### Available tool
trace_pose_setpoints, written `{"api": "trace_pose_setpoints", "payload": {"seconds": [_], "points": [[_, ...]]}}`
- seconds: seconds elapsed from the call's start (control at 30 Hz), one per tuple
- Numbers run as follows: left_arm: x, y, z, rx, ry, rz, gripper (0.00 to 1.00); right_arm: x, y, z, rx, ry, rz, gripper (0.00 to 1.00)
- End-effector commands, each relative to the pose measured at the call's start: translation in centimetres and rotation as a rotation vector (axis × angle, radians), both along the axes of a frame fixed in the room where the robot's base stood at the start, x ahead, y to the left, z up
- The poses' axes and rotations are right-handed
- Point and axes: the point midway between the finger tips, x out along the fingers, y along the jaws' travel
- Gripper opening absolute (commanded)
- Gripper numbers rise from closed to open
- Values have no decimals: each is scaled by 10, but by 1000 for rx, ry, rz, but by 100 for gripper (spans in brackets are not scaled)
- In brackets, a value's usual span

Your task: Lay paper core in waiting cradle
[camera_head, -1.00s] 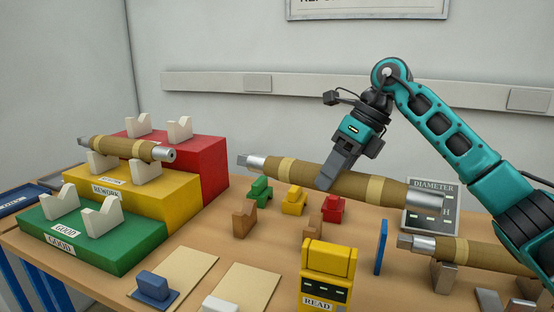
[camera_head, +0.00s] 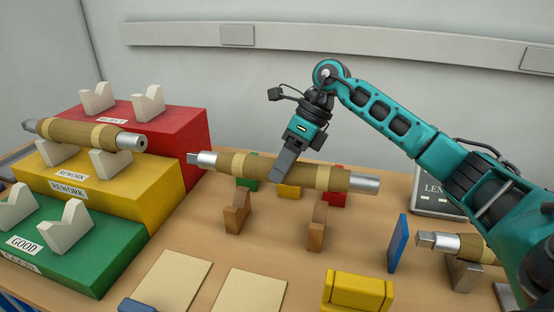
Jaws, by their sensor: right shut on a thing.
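A brown paper core (camera_head: 238,164) with tan bands and silver ends is in my right gripper (camera_head: 281,174), whose jaws are shut across its middle. The core lies level, left to right in the picture. Two brown notched blocks (camera_head: 237,213) (camera_head: 317,226) stand below it in the picture, a little nearer the camera. The core looks apart from them. It covers the tops of small green (camera_head: 247,185), yellow (camera_head: 289,191) and red (camera_head: 334,199) blocks behind; I cannot tell its height over them. No label shows which cradle is the waiting one. My left gripper is out of view.
A second core (camera_head: 75,131) lies on the yellow REWORK step's white cradle. White cradles on the red and green GOOD (camera_head: 85,250) steps are empty. A third core (camera_head: 468,246) rests on a grey support at right. A blue upright plate (camera_head: 398,243) and yellow block (camera_head: 357,290) stand nearby.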

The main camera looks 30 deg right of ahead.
Motion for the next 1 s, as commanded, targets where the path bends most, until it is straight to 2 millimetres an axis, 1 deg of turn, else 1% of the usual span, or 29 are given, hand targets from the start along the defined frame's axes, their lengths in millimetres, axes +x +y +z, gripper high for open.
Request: {"api": "trace_pose_setpoints", "payload": {"seconds": [0.33, 0.47, 1.0], "points": [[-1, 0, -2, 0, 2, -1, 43, 1, -1, 3, 6, -18, -5, 0], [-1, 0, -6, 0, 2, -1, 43, 1, 0, -2, 7, -16, -5, 0], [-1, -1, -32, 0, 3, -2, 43, 1, 0, -38, 6, -15, -4, 0]]}}
